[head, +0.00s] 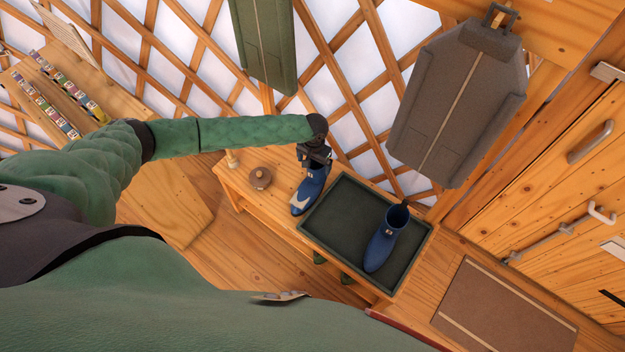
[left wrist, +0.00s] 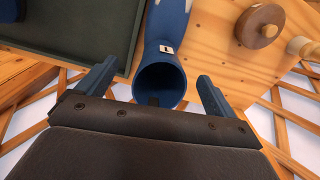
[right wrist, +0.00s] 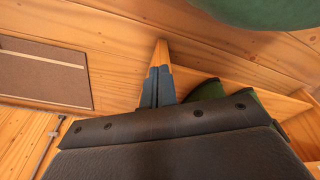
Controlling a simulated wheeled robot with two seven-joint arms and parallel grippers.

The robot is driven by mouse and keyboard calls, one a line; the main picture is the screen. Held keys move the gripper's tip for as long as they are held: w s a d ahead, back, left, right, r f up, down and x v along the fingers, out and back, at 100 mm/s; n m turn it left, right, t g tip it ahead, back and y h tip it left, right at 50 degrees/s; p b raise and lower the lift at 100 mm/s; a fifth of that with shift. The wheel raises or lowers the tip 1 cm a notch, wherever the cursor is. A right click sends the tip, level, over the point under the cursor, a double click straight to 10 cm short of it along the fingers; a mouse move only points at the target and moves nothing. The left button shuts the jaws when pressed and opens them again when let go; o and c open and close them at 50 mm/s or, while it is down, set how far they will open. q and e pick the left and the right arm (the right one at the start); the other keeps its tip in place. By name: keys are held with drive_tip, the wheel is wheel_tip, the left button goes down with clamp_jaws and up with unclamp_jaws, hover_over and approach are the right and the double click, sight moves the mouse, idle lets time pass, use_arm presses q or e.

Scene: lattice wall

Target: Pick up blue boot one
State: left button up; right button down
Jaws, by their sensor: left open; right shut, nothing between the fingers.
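A blue boot (head: 312,184) with a pale toe stands on the wooden bench, just left of the dark tray. My left gripper (head: 314,152) is over its top in the head view. In the left wrist view the open fingers (left wrist: 152,85) lie to either side of the boot's round opening (left wrist: 160,84), with room on both sides. A second blue boot (head: 386,240) stands in the dark green tray (head: 335,190). My right gripper (right wrist: 157,86) is shut and empty beside the bench's wooden edge.
A round wooden lidded thing (head: 260,178) sits on the bench (head: 233,170), left of the boot; it also shows in the left wrist view (left wrist: 260,24). A grey coat (head: 455,110) and a green one (head: 265,45) hang above. A brown mat (head: 505,310) lies on the floor at the right. Green footwear (right wrist: 205,90) shows under the bench.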

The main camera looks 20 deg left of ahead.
sight(313, 166)
use_arm(q)
drive_tip(key=f, duration=0.1)
drive_tip(key=f+p, duration=0.2)
drive_tip(key=shift+a+f, duration=0.3)
drive_tip(key=shift+f, duration=0.55)
use_arm(e)
drive_tip(key=s+f, duration=0.1)
drive_tip(key=s+d+f, duration=0.1)
drive_tip(key=s+f, duration=0.1)
drive_tip(key=shift+d+f, duration=0.15)
drive_tip(key=shift+d, duration=0.25)
use_arm(q)
drive_tip(key=c, duration=1.7)
drive_tip(key=shift+c, duration=0.2)
use_arm(e)
drive_tip(key=shift+w+d, duration=0.1)
drive_tip(key=shift+d, duration=0.05)
use_arm(q)
drive_tip(key=shift+r, duration=0.2)
use_arm(e)
drive_tip(key=shift+f, duration=0.1)
